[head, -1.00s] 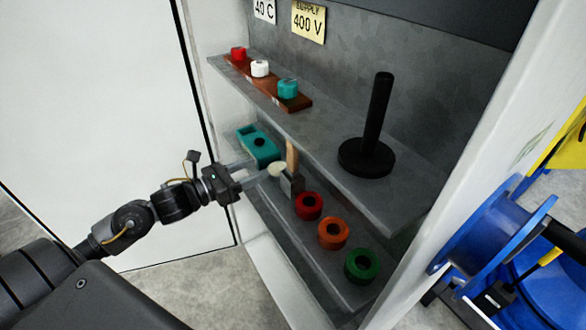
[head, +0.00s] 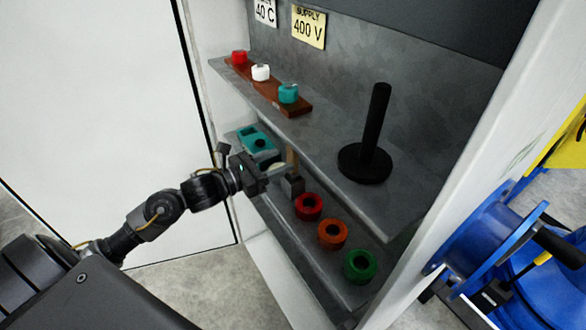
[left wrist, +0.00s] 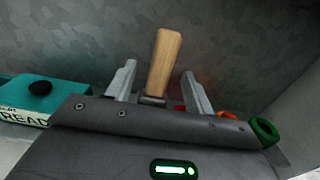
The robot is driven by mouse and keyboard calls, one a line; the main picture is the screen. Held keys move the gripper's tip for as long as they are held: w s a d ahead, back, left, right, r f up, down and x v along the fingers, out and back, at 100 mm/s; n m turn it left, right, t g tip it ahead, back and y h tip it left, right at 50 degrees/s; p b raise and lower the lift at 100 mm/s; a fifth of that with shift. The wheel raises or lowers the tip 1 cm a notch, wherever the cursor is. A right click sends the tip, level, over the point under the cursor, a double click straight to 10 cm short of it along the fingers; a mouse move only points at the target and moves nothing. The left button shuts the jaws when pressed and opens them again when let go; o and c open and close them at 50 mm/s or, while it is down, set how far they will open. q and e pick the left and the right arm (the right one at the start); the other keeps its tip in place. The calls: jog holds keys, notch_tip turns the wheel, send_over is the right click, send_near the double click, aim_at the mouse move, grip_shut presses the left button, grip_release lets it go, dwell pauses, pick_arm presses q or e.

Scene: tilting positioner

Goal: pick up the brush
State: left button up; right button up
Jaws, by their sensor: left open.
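The brush has an upright wooden handle (head: 291,160) above a grey block-like base (head: 293,187) on the lower shelf. In the left wrist view the light wood handle (left wrist: 164,60) stands between my two fingers, with a gap visible on each side. My left gripper (head: 280,171) is open and comes in from the left at the brush, partly covering it in the head view. Its pale fingers (left wrist: 160,80) show on both sides of the handle in the wrist view. My right gripper is not in view.
The lower shelf also holds a teal box (head: 257,141) left of the brush and red (head: 308,207), orange (head: 332,234) and green (head: 360,266) rings to its right. The upper shelf (head: 330,150) overhangs closely, bearing a black post (head: 377,125) and a brown capped strip (head: 268,90).

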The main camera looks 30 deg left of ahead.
aim_at(289, 156)
pick_arm(q)
jog(key=x, duration=0.1)
jog(key=p+x, duration=0.1)
jog(key=x, duration=0.2)
jog(key=shift+d+r+p, duration=0.15)
jog(key=shift+r+p, duration=0.15)
jog(key=shift+p, duration=0.1)
jog(key=shift+w+d+f, duration=0.15)
jog(key=shift+w+d, duration=0.05)
jog(key=shift+w, duration=0.05)
jog(key=c, duration=1.1)
